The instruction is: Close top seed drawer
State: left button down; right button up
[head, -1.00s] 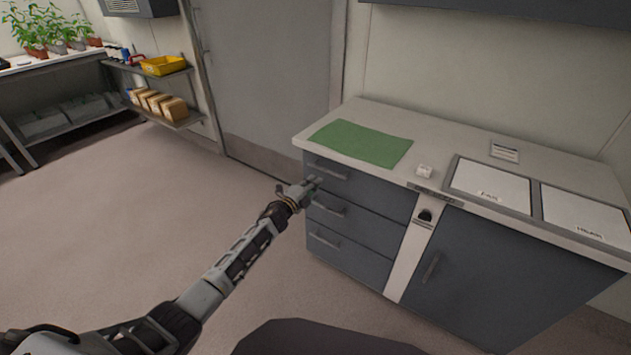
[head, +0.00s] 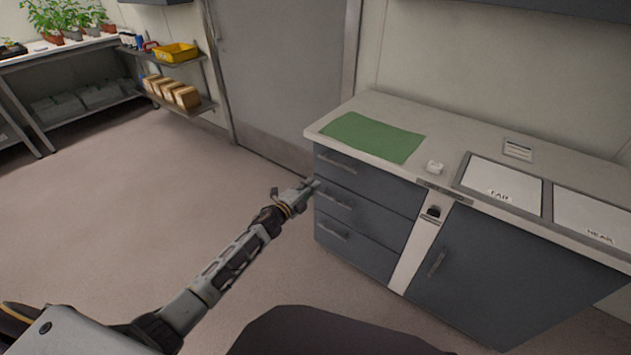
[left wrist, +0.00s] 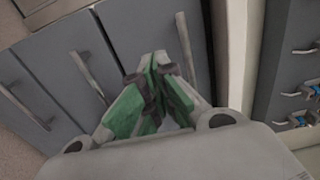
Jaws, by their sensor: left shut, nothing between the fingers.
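The top seed drawer (head: 380,183) is the uppermost of three dark grey drawers at the left end of the cabinet. Its front looks level with the drawers below, with no clear gap. Its bar handle (head: 337,163) shows. My left gripper (head: 314,185) is shut and empty, at the left edge of the drawer stack, just below the top handle's height. I cannot tell whether it touches the front. In the left wrist view its green-padded fingers (left wrist: 155,75) meet in front of the drawer fronts, where several handles (left wrist: 186,50) show. My right gripper is out of view.
The countertop (head: 455,158) holds a green mat (head: 372,137), a small white block (head: 434,167) and two panels marked FAR (head: 502,186) and NEAR (head: 598,222). A lower door (head: 490,280) is right of the drawers. Open floor (head: 150,200) lies left.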

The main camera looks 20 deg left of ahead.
pick_arm(q)
jog(key=shift+v, duration=0.9)
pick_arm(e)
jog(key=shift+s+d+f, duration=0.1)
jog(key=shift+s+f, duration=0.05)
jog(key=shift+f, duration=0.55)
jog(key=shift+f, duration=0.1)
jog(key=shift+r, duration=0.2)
